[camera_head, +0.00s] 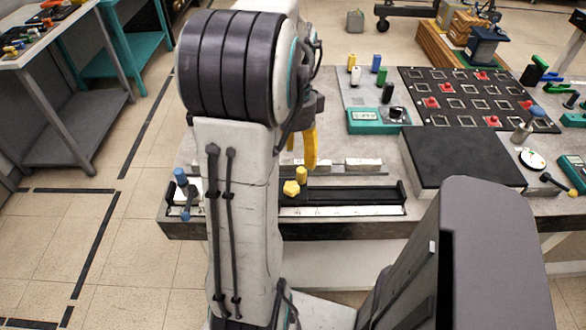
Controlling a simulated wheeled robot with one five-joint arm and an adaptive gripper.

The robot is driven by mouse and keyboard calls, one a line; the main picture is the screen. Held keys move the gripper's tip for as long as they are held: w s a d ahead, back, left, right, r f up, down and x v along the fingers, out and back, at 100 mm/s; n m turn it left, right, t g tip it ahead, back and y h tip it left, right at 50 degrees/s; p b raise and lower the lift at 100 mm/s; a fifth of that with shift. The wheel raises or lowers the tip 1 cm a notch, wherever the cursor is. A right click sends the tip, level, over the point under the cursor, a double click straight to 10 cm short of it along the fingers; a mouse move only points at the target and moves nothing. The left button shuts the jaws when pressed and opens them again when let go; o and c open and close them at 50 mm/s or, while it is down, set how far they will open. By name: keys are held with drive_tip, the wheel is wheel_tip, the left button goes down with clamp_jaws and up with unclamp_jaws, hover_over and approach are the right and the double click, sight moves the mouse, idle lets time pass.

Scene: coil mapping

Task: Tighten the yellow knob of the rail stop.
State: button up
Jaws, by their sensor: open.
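A yellow knob (291,188) with a lobed shape sits at the near side of the black rail (350,194), just right of my arm. A short yellow cylinder (302,174) stands right behind it; the rail stop's body under them is mostly hidden. My gripper (302,150) shows partly behind my arm, with yellow fingers pointing down. It is open, with nothing seen between the fingers. It is above and behind the knob in the picture and appears apart from it. My arm hides the left part of the rail.
A blue-topped part (180,177) and a blue lever (186,213) stand at the bench's left end. A raised black plate (462,160) lies right of the rail. Behind are a teal meter (376,121), several coloured pegs and a black grid board (470,97).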

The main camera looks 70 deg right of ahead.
sight(293, 184)
wheel_tip(293, 184, down, 5)
drive_tip(key=n, duration=0.4)
drive_tip(key=shift+d+n+h, duration=0.15)
drive_tip(key=shift+n+h, duration=0.15)
drive_tip(key=shift+w+d+n+h, duration=0.15)
drive_tip(key=shift+d+n+h, duration=0.35)
drive_tip(key=shift+d+n, duration=0.6)
drive_tip(key=shift+a+f, duration=0.15)
drive_tip(key=shift+f, duration=0.1)
drive_tip(key=shift+n, duration=0.3)
drive_tip(key=shift+f+b, duration=0.3)
drive_tip(key=shift+f, duration=3.15)
drive_tip(key=shift+r, duration=0.1)
drive_tip(key=c, duration=1.1)
